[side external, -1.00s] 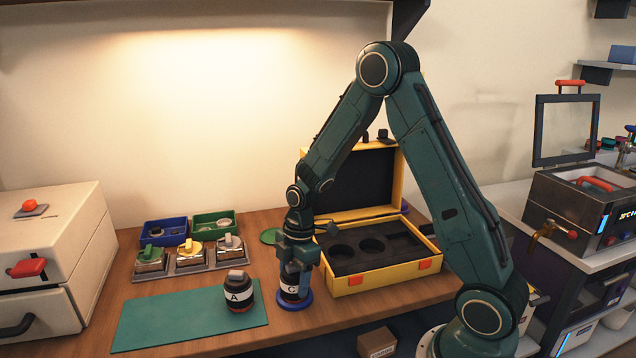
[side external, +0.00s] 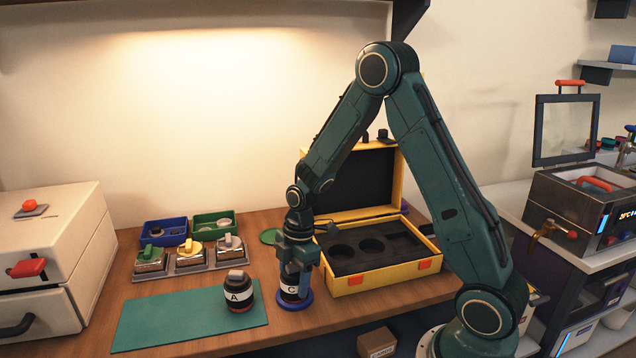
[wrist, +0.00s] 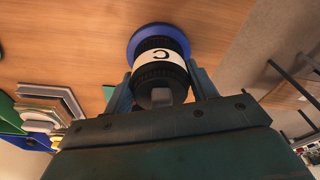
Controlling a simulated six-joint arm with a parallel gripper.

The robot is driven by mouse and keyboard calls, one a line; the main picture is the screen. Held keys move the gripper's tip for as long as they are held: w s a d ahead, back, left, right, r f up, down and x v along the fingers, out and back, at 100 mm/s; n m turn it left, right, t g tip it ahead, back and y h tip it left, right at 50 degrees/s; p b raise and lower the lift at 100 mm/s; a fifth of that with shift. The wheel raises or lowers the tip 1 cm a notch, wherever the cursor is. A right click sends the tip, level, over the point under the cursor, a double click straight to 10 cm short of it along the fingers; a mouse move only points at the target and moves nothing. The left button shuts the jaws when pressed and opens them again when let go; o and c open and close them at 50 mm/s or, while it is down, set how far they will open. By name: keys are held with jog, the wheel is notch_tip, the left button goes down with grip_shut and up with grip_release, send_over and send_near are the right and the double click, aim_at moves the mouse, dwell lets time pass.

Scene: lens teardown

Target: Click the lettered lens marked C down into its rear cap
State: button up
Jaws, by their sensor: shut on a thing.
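The lens marked C (side external: 291,291) is a black barrel with a white lettered band. It stands upright at the blue rear cap (side external: 293,303), which lies on the wooden table to the left of the yellow case. My gripper (side external: 296,276) points down and is shut on the lens. In the wrist view the lens C (wrist: 160,62) sits between the two fingers, with the round blue cap (wrist: 135,44) beyond it. Whether the lens is fully seated in the cap I cannot tell.
A lens marked A (side external: 239,294) stands on the green mat (side external: 170,320) to the left. The open yellow case (side external: 385,277) with round foam hollows is close on the right. Small metal boxes on a grey tray (side external: 183,268), a blue bin (side external: 150,226) and a green bin (side external: 226,216) stand behind.

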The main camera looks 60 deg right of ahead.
aim_at(292, 265)
jog(key=shift+r, duration=0.1)
jog(key=shift+r, duration=2.9)
jog(key=shift+d, duration=0.1)
